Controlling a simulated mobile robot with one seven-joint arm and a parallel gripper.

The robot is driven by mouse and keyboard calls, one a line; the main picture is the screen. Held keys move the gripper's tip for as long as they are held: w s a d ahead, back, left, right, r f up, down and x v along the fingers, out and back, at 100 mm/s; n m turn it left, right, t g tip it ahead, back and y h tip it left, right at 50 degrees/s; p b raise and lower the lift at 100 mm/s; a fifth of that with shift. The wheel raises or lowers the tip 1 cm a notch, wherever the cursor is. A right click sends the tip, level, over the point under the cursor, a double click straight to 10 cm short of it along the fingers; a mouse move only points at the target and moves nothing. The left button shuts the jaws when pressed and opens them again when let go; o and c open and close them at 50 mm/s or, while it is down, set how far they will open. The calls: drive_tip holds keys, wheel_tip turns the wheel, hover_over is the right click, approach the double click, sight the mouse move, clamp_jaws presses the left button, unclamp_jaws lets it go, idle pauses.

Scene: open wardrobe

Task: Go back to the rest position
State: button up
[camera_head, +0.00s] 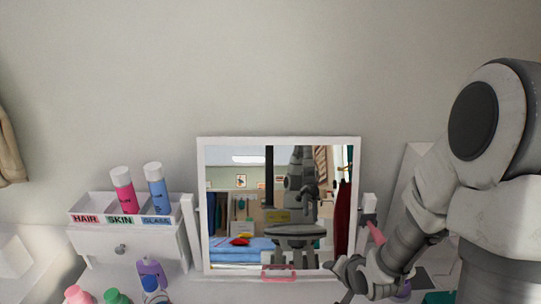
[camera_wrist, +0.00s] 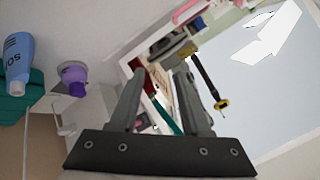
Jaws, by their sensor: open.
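My gripper (camera_head: 358,278) is low in the head view, in front of the lower right corner of a white-framed mirror (camera_head: 204,235). In the wrist view my gripper (camera_wrist: 160,68) has its two fingers apart, with nothing visibly held between them. My arm comes in from the right in the head view and covers the area to the right of the mirror. The mirror glass shows a reflection of my body and the room behind.
A white organizer (camera_head: 130,243) left of the mirror has compartments labelled HAIR and SKIN; a pink bottle (camera_head: 122,190) and a blue bottle (camera_head: 156,187) stand in it. Several bottles stand along the front. In the wrist view, a blue bottle (camera_wrist: 18,58) and a purple one (camera_wrist: 73,78) are left.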

drive_tip(key=s+d+r+n+g+h, duration=0.15)
drive_tip(key=s+r+n, duration=0.35)
drive_tip(key=r, duration=0.9)
drive_tip(key=s+a+r+n, duration=0.1)
drive_tip(key=s+r, duration=0.3)
drive_tip(key=s, duration=0.3)
drive_tip(key=s+a+r+n+g, duration=0.1)
drive_tip(key=s+a+r, duration=0.1)
drive_tip(key=s+r, duration=0.2)
drive_tip(key=s, duration=0.3)
drive_tip(key=shift+a+r+n, duration=0.15)
drive_tip(key=shift+a+n, duration=0.1)
drive_tip(key=shift+n, duration=0.05)
